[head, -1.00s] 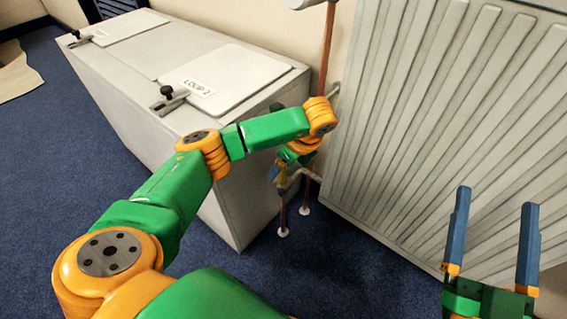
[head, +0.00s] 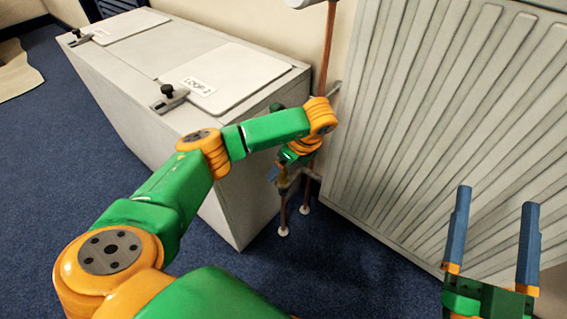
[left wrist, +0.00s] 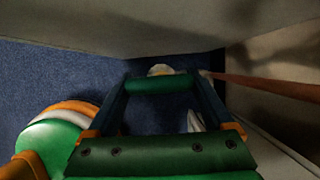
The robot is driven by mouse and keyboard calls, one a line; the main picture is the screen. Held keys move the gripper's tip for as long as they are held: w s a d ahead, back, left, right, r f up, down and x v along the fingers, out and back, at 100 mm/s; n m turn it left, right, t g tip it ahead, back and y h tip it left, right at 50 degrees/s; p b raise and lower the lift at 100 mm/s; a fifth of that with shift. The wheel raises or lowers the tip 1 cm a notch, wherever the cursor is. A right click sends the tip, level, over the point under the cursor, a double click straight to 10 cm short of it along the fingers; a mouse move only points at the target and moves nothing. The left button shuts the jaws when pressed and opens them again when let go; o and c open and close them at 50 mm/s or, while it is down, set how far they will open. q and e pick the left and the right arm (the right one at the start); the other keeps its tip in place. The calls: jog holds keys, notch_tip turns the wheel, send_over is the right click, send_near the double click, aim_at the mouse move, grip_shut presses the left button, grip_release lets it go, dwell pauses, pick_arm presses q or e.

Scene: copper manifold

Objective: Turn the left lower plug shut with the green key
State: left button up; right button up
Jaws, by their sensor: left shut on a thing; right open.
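My left gripper (head: 275,172) is low at the copper pipes, between the white cabinet and the radiator; my own arm partly hides it. In the left wrist view my left gripper (left wrist: 160,80) is shut on a green bar, which looks like the green key's handle (left wrist: 160,86). A small pale round piece (left wrist: 160,69) shows just beyond the bar; I cannot tell whether it is the plug. The key's working end and the left lower plug cannot be made out. My right gripper (head: 496,205) is open and empty in front of the radiator.
A white cabinet (head: 150,95) with a "LOOP 1" label (head: 199,87) stands left of the pipes. The ribbed radiator (head: 420,110) stands right. A copper pipe (head: 327,50) runs down the wall. White collars (head: 283,232) sit at the floor. Blue carpet (head: 345,265) is clear in front.

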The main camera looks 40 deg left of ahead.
pick_arm(q)
jog(key=shift+f+b, duration=0.6)
jog(key=shift+f, duration=0.25)
dwell(0.3)
